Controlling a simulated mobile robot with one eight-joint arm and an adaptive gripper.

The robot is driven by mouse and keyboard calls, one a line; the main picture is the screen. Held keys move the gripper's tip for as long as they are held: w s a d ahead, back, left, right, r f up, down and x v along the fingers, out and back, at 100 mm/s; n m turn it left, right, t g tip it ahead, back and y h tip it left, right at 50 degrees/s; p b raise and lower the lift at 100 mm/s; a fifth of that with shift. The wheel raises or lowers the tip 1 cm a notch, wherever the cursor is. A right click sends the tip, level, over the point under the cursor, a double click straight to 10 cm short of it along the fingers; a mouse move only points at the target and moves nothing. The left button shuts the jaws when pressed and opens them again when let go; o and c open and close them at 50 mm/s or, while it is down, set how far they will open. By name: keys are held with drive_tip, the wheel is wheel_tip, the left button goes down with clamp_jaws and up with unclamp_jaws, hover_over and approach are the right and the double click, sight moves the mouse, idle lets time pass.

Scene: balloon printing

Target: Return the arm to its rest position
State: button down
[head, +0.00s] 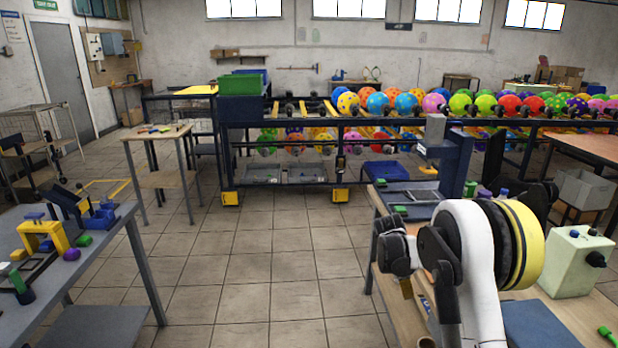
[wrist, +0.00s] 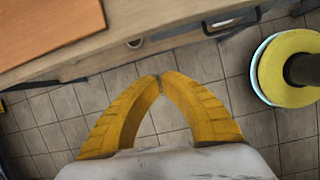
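My arm (head: 470,260), white with black and yellow bands at a joint, is folded in the right foreground of the head view, in front of the right workbench. My gripper (wrist: 158,78) shows in the wrist view with its two yellow fingers meeting at the tips. Nothing is held between them. Below the fingers is tiled floor (wrist: 190,120), and a wooden bench edge (wrist: 150,22) lies just beyond the tips. I cannot make out the fingertips clearly in the head view.
The right workbench (head: 590,310) carries a pale green box (head: 575,262) close beside my arm. A left table (head: 100,270) holds a yellow and blue device (head: 42,238). A rack (head: 280,150) with colourful balloons stands behind. The tiled floor (head: 250,270) between is clear.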

drive_tip(key=s+a+r+m+t+y, duration=0.15)
drive_tip(key=s+a+r+m, duration=0.25)
drive_tip(key=s+r, duration=0.45)
drive_tip(key=s+a+r+m+t+y, duration=0.15)
drive_tip(key=s+a+r+m, duration=0.35)
drive_tip(key=r, duration=0.6)
drive_tip(key=s+a+m+t, duration=0.1)
drive_tip(key=s+a+m, duration=0.2)
drive_tip(key=s, duration=0.6)
drive_tip(key=s+a+m+t+y, duration=0.1)
drive_tip(key=s+a+m+t, duration=0.1)
drive_tip(key=s, duration=0.8)
drive_tip(key=shift+s+a+r+m+t, duration=0.3)
drive_tip(key=shift+a+r+m, duration=0.25)
drive_tip(key=shift+m, duration=0.85)
drive_tip(key=shift+a+f, duration=0.1)
